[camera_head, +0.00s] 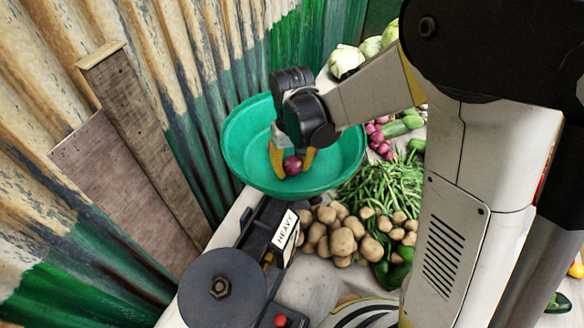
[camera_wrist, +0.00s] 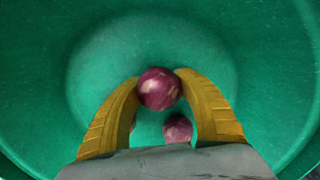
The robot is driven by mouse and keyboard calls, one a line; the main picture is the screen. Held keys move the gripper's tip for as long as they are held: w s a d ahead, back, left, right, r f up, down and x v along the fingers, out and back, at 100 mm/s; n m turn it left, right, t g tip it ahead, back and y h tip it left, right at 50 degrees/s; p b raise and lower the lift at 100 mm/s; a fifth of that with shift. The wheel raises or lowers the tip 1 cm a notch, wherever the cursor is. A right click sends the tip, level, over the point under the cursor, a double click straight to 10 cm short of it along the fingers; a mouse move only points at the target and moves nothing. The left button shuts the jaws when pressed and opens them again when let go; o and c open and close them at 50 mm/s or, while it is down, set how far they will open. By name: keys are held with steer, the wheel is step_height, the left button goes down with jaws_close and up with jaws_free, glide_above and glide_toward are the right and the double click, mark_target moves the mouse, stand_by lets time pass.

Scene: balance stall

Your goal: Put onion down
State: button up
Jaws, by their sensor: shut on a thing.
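My gripper (camera_head: 292,158) is over the green bowl (camera_head: 238,150) of the scale, its yellow fingers shut on a red onion (camera_head: 293,165). In the wrist view the onion (camera_wrist: 158,88) sits between the two fingertips, low inside the bowl (camera_wrist: 60,60). I cannot tell whether it touches the bowl's bottom. A second red onion (camera_wrist: 177,128) shows between the fingers in the wrist view, nearer the gripper's body. A bit of another reddish thing is mostly hidden behind the left finger.
The scale has a dark round weight (camera_head: 222,285) and a "HEAVY" label (camera_head: 286,229). Potatoes (camera_head: 342,240), green beans (camera_head: 385,185), small red onions (camera_head: 378,140) and cabbages (camera_head: 345,60) lie right of the bowl. A corrugated wall (camera_head: 200,80) stands close on the left.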

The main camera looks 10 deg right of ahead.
steer(key=shift+f+b, duration=0.35)
steer(key=o, duration=1.4)
steer(key=shift+r, duration=0.1)
